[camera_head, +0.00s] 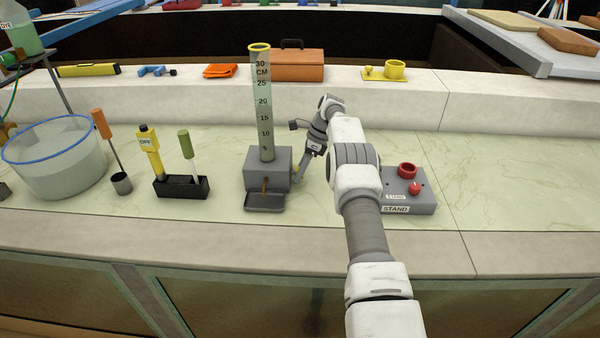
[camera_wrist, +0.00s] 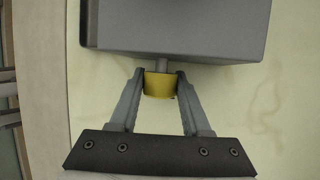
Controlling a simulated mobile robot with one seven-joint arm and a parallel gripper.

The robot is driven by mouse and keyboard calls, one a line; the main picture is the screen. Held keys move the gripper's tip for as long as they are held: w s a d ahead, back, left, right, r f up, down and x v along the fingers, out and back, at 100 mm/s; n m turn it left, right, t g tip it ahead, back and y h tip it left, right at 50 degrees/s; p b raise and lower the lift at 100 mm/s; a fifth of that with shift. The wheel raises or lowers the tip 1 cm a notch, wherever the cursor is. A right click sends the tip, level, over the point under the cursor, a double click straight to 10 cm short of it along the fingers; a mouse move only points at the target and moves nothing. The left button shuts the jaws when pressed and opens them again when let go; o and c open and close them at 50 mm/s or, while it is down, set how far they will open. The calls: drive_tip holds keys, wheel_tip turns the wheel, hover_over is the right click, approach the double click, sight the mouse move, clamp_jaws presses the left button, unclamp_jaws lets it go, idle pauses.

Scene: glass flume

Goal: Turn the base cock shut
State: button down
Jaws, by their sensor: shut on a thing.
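The graduated tube (camera_head: 262,105), marked in centimetres, stands upright in a grey base block (camera_head: 268,168) on the counter. A small drip tray (camera_head: 265,202) sits at the front of the block. The base cock is a yellow knob (camera_wrist: 159,85) on a short grey stem at the side of the grey block (camera_wrist: 180,25) in the wrist view. My gripper (camera_wrist: 160,88) is shut on the yellow knob, one finger on each side. In the head view my gripper (camera_head: 298,172) reaches the block's right side, where the knob is mostly hidden.
A grey stand (camera_head: 408,195) with red parts is right of my arm. Left are a black rack (camera_head: 181,187) with yellow and green-handled tools, an orange-handled tool (camera_head: 98,122) in a cup and a water basin (camera_head: 55,165). A brown toolbox (camera_head: 297,66) lies on the back ledge.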

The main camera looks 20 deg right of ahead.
drive_tip(key=shift+s+f, duration=0.1)
drive_tip(key=c, duration=0.7)
unclamp_jaws()
drive_tip(key=shift+o, duration=0.2)
drive_tip(key=shift+r, duration=0.6)
wheel_tip(320, 180, up, 3)
drive_tip(key=shift+r+p, duration=0.15)
drive_tip(key=shift+p, duration=0.2)
drive_tip(key=s+d+r, duration=0.6)
drive_tip(key=s+d, duration=0.1)
drive_tip(key=d, duration=0.1)
drive_tip(key=shift+s+d+r+p, duration=0.3)
drive_tip(key=shift+s+d+p, duration=0.05)
drive_tip(key=shift+s+p, duration=0.05)
drive_tip(key=shift+o, duration=0.2)
